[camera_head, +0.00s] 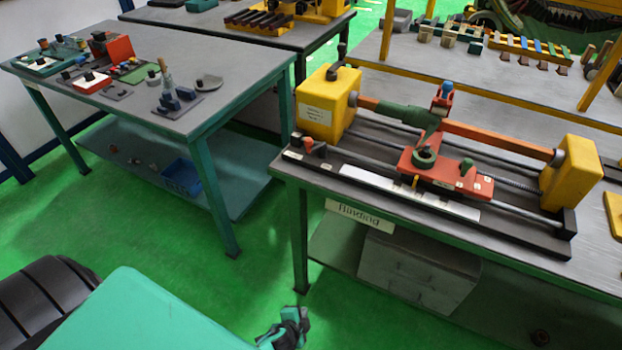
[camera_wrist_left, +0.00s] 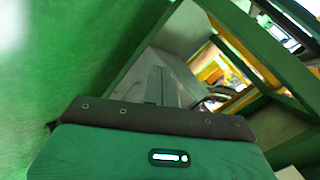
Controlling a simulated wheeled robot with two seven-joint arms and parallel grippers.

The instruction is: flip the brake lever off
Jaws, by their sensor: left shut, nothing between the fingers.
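The winding machine stands on the right-hand bench, with a yellow headstock (camera_head: 327,103) at its left end and a yellow tailstock (camera_head: 571,172) at its right. A dark upright handle (camera_head: 338,66) tops the headstock. A red upright with a blue top (camera_head: 443,98) stands behind the red carriage (camera_head: 447,173). A small orange-red knob (camera_head: 307,143) sits at the bed's front left corner. I cannot tell which of these is the brake lever. My left gripper (camera_head: 292,326) is shut and empty, low in front of the bench and well apart from the machine. My right gripper is out of view.
The bench edge and its green leg (camera_head: 300,235) stand between my left gripper and the machine. Grey drawers (camera_head: 418,270) sit on the shelf below. Another bench (camera_head: 215,92) with parts stands at the left. Green floor (camera_head: 190,245) is clear between the benches.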

